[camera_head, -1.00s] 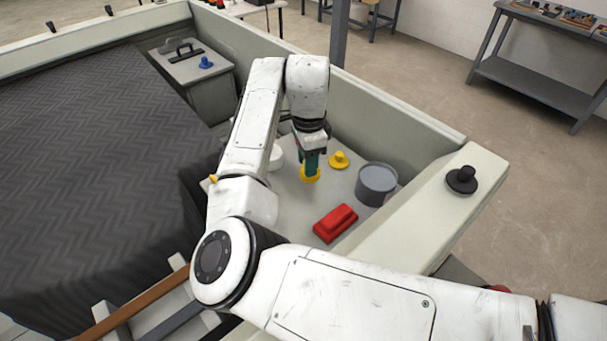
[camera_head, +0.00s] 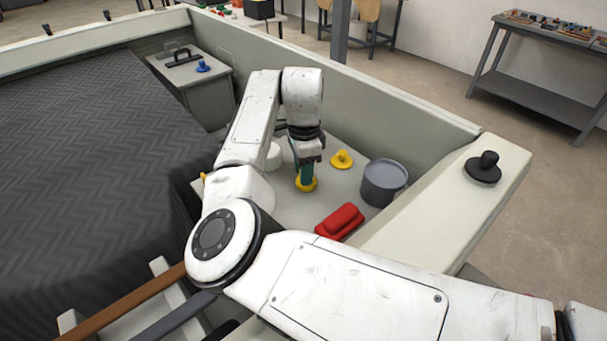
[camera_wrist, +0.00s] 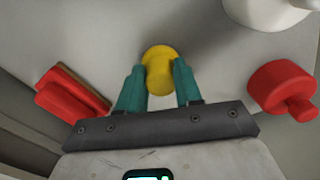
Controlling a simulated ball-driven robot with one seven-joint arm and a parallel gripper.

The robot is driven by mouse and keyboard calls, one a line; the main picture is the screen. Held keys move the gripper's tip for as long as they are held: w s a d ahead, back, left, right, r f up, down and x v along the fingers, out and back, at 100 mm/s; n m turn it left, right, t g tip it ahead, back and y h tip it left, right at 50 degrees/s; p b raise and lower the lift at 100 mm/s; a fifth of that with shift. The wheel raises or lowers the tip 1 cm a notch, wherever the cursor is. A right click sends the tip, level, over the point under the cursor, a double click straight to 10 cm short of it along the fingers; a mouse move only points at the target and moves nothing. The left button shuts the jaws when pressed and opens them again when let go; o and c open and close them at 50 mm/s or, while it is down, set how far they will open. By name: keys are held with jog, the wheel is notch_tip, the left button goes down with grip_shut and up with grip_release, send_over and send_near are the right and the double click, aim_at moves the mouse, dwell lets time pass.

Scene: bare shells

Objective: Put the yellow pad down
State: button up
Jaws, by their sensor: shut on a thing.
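My gripper (camera_head: 306,172) points down over a pale corner tabletop, its teal fingers shut on a yellow pad (camera_head: 306,186). In the wrist view the yellow pad (camera_wrist: 158,54) sits between the fingertips of my gripper (camera_wrist: 160,78), its round disc showing beyond them. The disc is at or very near the tabletop (camera_head: 285,205); I cannot tell whether it touches. A second yellow pad (camera_head: 341,158) with a knob stands on the same tabletop, behind and to the right of the held one in the head view.
A red block (camera_head: 340,220) lies in front of my gripper, and a grey round tub (camera_head: 384,182) stands to the right. A white round thing (camera_head: 274,157) stands left of it, partly hidden. A red knobbed pad (camera_wrist: 284,88) shows in the wrist view. Raised walls border the tabletop.

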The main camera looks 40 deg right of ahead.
jog(key=o, duration=0.9)
jog(key=shift+o, duration=0.2)
notch_tip(320, 180, up, 12)
jog(key=b, duration=0.1)
jog(key=shift+b, duration=0.3)
jog(key=shift+r, duration=0.1)
